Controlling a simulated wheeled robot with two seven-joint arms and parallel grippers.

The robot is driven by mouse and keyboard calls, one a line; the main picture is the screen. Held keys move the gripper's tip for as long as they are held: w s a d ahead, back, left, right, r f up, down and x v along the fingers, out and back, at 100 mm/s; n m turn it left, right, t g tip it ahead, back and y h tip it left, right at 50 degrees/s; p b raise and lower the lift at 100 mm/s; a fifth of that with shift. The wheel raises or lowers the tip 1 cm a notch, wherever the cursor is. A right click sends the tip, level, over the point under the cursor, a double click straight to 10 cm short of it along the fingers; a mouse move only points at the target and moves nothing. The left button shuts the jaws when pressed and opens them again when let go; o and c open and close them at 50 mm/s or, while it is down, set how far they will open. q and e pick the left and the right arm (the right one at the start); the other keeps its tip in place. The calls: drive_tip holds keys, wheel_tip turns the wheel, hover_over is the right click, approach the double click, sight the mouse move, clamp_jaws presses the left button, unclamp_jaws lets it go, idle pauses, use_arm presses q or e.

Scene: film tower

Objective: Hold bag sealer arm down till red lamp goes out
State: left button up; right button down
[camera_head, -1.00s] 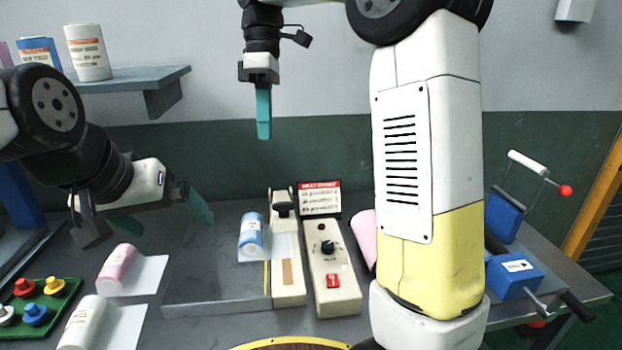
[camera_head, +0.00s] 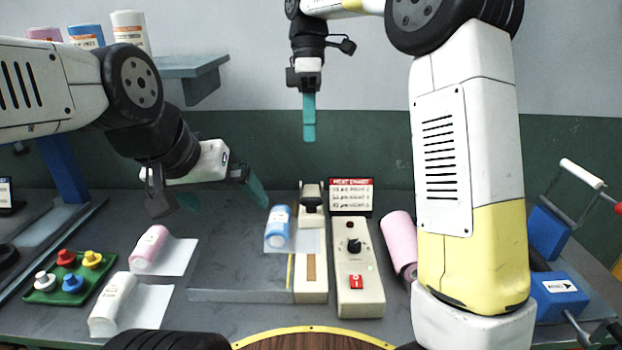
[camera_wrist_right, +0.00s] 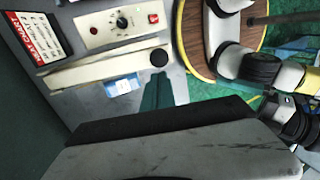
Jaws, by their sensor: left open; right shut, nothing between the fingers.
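The bag sealer (camera_head: 311,288) is a narrow cream unit at the middle of the bench. Its arm, with a black end pad, appears raised; in the right wrist view the arm (camera_wrist_right: 95,70) ends in a round black knob (camera_wrist_right: 158,56). The cream control box (camera_head: 358,290) beside it has a black dial, a red switch and a dark red lamp (camera_wrist_right: 94,30); I cannot tell if it is lit. My right gripper (camera_head: 309,138) is shut, empty, pointing down above the sealer, apart from it. My left gripper (camera_head: 222,197) is open and empty, left of the sealer.
A blue roll (camera_head: 278,228) lies by the sealer. Pink (camera_head: 150,246) and cream (camera_head: 112,304) rolls lie left, near a green button board (camera_head: 68,280). A sign (camera_head: 351,196) stands behind the box.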

sight(311, 198)
drive_tip(key=x, duration=1.1)
drive_tip(key=shift+s+f, duration=0.1)
drive_tip(key=shift+f, duration=0.05)
